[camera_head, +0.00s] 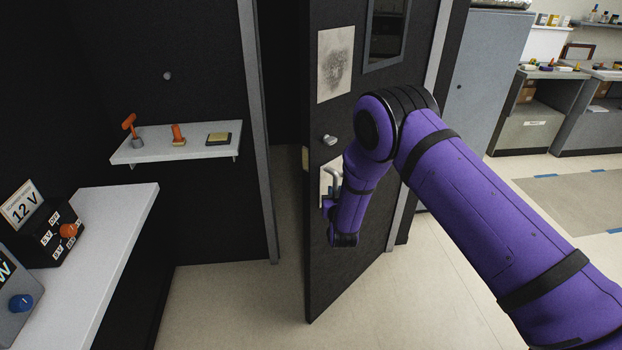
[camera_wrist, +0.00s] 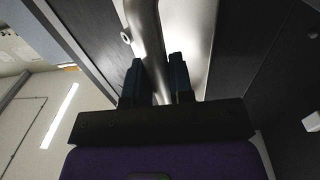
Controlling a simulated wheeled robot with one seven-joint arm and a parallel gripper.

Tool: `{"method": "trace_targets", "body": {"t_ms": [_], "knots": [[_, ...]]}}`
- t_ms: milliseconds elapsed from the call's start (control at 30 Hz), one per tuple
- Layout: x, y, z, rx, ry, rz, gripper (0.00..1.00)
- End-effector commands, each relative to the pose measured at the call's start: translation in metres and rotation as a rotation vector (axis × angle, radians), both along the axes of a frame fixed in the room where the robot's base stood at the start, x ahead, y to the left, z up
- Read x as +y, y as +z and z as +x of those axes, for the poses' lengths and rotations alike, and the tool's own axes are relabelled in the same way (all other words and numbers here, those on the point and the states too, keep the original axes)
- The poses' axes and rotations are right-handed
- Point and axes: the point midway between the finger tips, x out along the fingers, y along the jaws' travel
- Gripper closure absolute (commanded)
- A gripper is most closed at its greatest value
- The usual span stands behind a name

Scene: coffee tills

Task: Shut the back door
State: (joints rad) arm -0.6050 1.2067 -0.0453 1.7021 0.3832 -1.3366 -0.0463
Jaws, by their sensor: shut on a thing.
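The back door (camera_head: 352,215) is a dark panel with a paper sheet and a small window. It stands ajar, with a dark gap between its left edge and the grey frame post (camera_head: 258,130). Its silver lever handle (camera_head: 333,173) is on a light plate near that edge, below a knob. My gripper (camera_head: 329,203) is at the handle, mostly hidden behind my purple wrist. In the wrist view my gripper's dark fingers (camera_wrist: 160,85) are on either side of the metal handle (camera_wrist: 146,40), shut on it.
A small white shelf (camera_head: 180,152) with orange-handled things is on the wall left of the opening. A white counter (camera_head: 105,225) with a 12 V box is at the lower left. Grey cabinets (camera_head: 484,75) and open floor lie to the right.

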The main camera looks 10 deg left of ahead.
Motion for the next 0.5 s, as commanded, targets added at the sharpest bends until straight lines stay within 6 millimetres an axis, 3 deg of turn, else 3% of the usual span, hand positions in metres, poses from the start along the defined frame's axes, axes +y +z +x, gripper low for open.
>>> {"method": "trace_targets", "body": {"t_ms": [500], "knots": [[0.025, 0.003, 0.032, -0.008, -0.016, -0.002, 1.0]]}}
